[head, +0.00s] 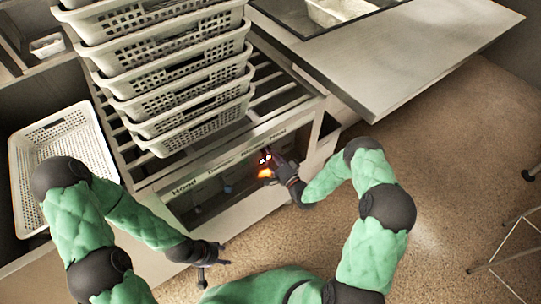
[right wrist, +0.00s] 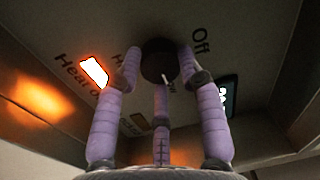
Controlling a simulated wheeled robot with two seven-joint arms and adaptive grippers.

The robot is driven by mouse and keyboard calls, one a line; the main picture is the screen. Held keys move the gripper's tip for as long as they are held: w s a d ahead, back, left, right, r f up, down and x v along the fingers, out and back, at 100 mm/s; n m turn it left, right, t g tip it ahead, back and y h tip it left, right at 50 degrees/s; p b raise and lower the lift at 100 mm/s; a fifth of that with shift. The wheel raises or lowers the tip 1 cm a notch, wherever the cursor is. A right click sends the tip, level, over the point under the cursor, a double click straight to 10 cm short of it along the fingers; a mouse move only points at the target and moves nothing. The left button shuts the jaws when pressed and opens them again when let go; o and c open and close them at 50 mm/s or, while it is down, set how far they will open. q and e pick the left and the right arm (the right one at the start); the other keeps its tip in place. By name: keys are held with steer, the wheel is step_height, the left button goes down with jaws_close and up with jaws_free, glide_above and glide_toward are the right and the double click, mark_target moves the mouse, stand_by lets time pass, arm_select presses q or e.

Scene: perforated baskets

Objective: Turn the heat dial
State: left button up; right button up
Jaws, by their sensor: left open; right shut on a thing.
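The heat dial (right wrist: 158,58) is a dark round knob on a panel (right wrist: 75,35), with "Off" printed to its right. My right gripper (head: 278,168) is at the panel front in the head view. In the right wrist view its fingers (right wrist: 160,68) are closed around the dial, and a pale mark shows on the knob's lower edge. An indicator light (right wrist: 94,72) beside partly readable "Heat o…" lettering glows white-orange. In the head view the hand largely hides the dial. My left gripper (head: 212,258) is open and empty, low in front of the unit.
A stack of white perforated baskets (head: 180,85) stands on the slatted rack above the panel. Another white basket (head: 20,165) lies at the left. A grey tabletop (head: 420,45) is at the upper right. A small dark display (right wrist: 229,97) sits right of the dial.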

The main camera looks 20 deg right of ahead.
steer(key=shift+s+f, duration=0.1)
steer(key=shift+a, duration=0.1)
stand_by(0.3)
steer(key=o, duration=1.1)
steer(key=shift+o, duration=0.2)
steer(key=v, duration=1.2)
